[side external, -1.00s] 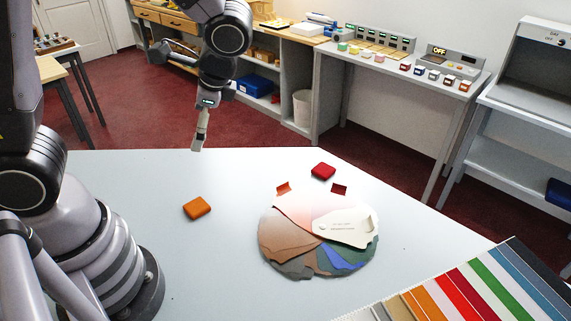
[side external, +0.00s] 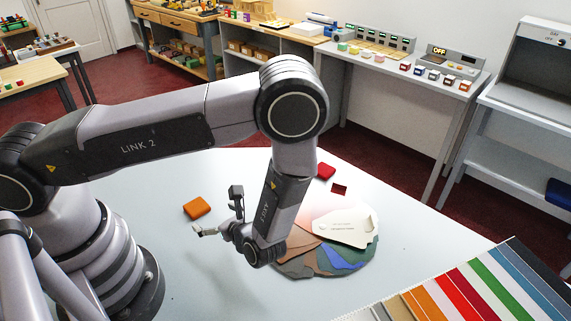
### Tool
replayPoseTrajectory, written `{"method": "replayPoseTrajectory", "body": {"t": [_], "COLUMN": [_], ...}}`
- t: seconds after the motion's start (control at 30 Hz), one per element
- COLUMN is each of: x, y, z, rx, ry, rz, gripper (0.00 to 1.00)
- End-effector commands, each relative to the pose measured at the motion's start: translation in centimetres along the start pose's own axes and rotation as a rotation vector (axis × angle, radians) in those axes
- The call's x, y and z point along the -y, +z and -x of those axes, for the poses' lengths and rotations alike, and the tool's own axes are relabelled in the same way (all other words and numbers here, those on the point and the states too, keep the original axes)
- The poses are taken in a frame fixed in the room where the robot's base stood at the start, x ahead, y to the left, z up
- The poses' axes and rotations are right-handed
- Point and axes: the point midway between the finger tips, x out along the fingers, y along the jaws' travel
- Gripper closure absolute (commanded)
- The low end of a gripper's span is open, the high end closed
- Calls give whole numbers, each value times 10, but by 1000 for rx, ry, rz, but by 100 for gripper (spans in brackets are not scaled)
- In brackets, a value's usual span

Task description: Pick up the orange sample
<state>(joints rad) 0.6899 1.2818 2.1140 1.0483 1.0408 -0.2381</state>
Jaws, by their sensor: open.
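A red block (side external: 326,171) and a dark red chip (side external: 340,190) lie behind my arm. A round fan of colour swatches (side external: 345,257) lies right of my gripper, partly hidden by my arm. A striped swatch board (side external: 470,290) fills the front right corner.

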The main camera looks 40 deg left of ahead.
Motion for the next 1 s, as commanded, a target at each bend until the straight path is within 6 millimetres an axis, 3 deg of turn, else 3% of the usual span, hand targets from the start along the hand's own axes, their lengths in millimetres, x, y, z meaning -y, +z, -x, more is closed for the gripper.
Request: {"method": "replayPoseTrajectory", "body": {"t": [0.1,0.37,0.63,0.97,1.0], "x": [-1,-1,-1,0,0], "y": [0,-1,-5,-6,-6], "z": [-24,-47,-86,-95,-94], "rx": [0,-1,0,-2,-2], "ry": [7,4,7,2,2], "rz": [-2,0,-1,1,1], "gripper": [10,10,10,10,14]}}
